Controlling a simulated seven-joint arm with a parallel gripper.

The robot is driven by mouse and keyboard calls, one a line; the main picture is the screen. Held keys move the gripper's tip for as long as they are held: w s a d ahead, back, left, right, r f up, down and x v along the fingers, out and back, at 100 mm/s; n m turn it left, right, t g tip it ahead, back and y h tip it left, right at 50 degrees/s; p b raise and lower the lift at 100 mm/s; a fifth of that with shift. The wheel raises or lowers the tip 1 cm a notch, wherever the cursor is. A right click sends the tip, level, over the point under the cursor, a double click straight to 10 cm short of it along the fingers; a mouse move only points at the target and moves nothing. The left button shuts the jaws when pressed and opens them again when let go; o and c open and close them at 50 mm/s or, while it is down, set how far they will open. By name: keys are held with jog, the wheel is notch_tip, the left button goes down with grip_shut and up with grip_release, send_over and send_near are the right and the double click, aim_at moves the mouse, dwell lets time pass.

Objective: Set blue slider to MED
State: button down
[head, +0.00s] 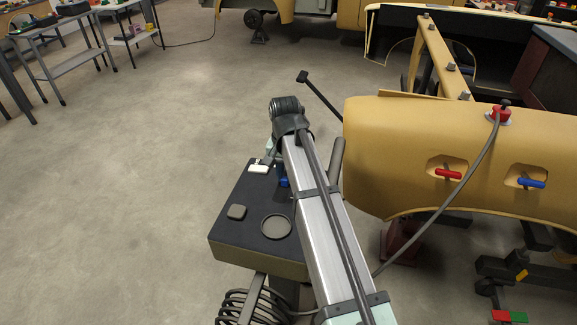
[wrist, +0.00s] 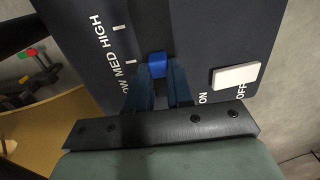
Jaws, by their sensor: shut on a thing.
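In the wrist view, the blue slider (wrist: 157,66) stands on the dark panel (wrist: 215,30). The fingers of my gripper (wrist: 159,75) reach up to it from both sides and are shut on it. Painted words LOW, MED and HIGH (wrist: 98,37) run along its left, with white tick marks. The slider is about level with the tick by MED (wrist: 130,61); the fingers hide the lower part of its track. In the head view, my arm covers most of the gripper and slider, with only a bit of blue showing beside the arm.
A white switch piece (wrist: 236,76) lies right of my gripper by the ON and OFF labels. A yellow shell (head: 400,150) with red and blue handles stands close right.

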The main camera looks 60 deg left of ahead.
jog(key=c, duration=1)
grip_release()
jog(key=shift+r, duration=0.1)
notch_tip(320, 180, up, 14)
jog(key=shift+f, duration=0.2)
